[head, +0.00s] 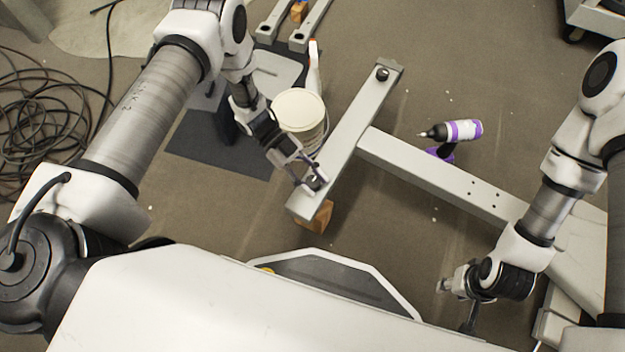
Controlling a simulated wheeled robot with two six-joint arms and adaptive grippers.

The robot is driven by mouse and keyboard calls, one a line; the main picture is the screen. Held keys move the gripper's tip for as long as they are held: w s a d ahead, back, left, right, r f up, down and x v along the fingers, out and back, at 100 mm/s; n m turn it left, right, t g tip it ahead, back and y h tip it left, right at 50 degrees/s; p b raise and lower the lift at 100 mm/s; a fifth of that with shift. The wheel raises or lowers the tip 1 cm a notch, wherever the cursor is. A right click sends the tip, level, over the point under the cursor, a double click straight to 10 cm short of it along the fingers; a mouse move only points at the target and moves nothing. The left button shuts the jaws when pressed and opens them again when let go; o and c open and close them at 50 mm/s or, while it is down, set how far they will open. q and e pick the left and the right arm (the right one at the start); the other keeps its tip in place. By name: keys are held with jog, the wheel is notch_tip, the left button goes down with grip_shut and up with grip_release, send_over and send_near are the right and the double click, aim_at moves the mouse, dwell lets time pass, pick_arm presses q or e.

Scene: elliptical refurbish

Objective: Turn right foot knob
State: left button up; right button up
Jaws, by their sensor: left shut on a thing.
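A pale grey metal frame lies on the floor, with a foot bar (350,135) running diagonally across the middle of the head view. One dark foot knob (383,74) sits on the bar's far end, clear of both grippers. My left gripper (311,181) is at the bar's near end, shut on the foot knob there, which its fingers mostly hide. My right gripper (456,302) is low at the right, below the long beam and away from both knobs. Its fingers are too small and overlapped to tell whether they are open.
A long beam (440,178) joins the foot bar and runs to the lower right. A white bucket (299,110) and a spray bottle (313,66) stand left of the bar. A purple-and-white drill (462,131) stands right of it. Wooden blocks (318,216) support the near end. Cables (38,120) lie far left.

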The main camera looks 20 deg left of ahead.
pick_arm(q)
jog(key=shift+m+g+y+b, duration=0.9)
jog(key=shift+m+g+y, duration=0.3)
jog(key=shift+m+g, duration=0.8)
jog(key=o, duration=1.2)
jog(key=shift+c, duration=0.2)
jog(key=v, duration=1.2)
jog(key=shift+d, duration=0.15)
